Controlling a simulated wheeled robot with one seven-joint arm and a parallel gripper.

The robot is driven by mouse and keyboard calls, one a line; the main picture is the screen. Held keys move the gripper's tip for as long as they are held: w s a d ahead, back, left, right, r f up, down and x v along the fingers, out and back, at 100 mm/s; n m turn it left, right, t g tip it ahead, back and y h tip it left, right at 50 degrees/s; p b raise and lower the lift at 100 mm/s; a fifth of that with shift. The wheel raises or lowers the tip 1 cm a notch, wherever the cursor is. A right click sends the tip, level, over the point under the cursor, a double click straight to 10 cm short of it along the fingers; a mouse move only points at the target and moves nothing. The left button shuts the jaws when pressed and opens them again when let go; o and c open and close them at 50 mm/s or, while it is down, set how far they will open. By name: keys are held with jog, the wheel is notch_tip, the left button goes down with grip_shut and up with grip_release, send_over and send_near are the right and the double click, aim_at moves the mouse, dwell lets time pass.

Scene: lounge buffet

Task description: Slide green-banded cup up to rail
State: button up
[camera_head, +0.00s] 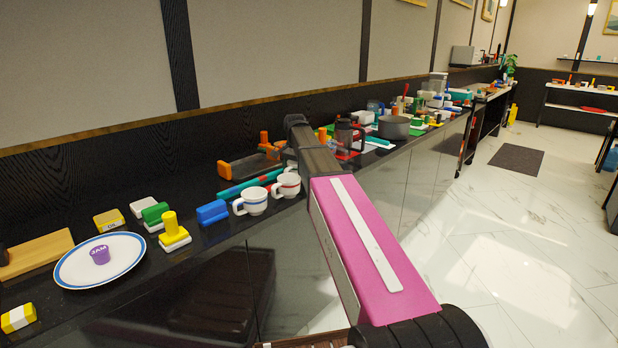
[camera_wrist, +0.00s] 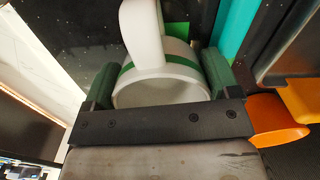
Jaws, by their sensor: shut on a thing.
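The green-banded cup (camera_wrist: 165,90) is white with a green stripe and fills the middle of the wrist view, its handle toward the top. My gripper (camera_wrist: 160,73) is shut on it, with a dark green finger pad on each side of the cup. A long teal bar (camera_wrist: 234,36), perhaps the rail, runs just to the right of the right finger. I cannot tell whether cup or finger touches it. In the head view my arm hides the green-banded cup and the fingers. A teal bar (camera_head: 240,186) lies on the counter left of my arm there.
A red-banded cup (camera_head: 287,186) and a blue-banded cup (camera_head: 254,203) stand left of my arm near the counter's front edge. A red-handled dark jug (camera_head: 344,136) and a grey pot (camera_head: 394,127) stand beyond my arm.

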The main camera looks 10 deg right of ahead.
jog(key=shift+w+a, duration=0.1)
jog(key=shift+w, duration=0.1)
jog(key=o, duration=0.8)
jog(key=shift+w+a, duration=0.1)
jog(key=shift+w, duration=0.05)
jog(key=shift+r, duration=0.1)
jog(key=shift+w+r, duration=0.1)
jog(key=shift+r, duration=0.65)
notch_tip(320, 180, up, 6)
jog(key=shift+s+r, duration=0.15)
jog(key=shift+s, duration=0.1)
jog(key=shift+s, duration=0.1)
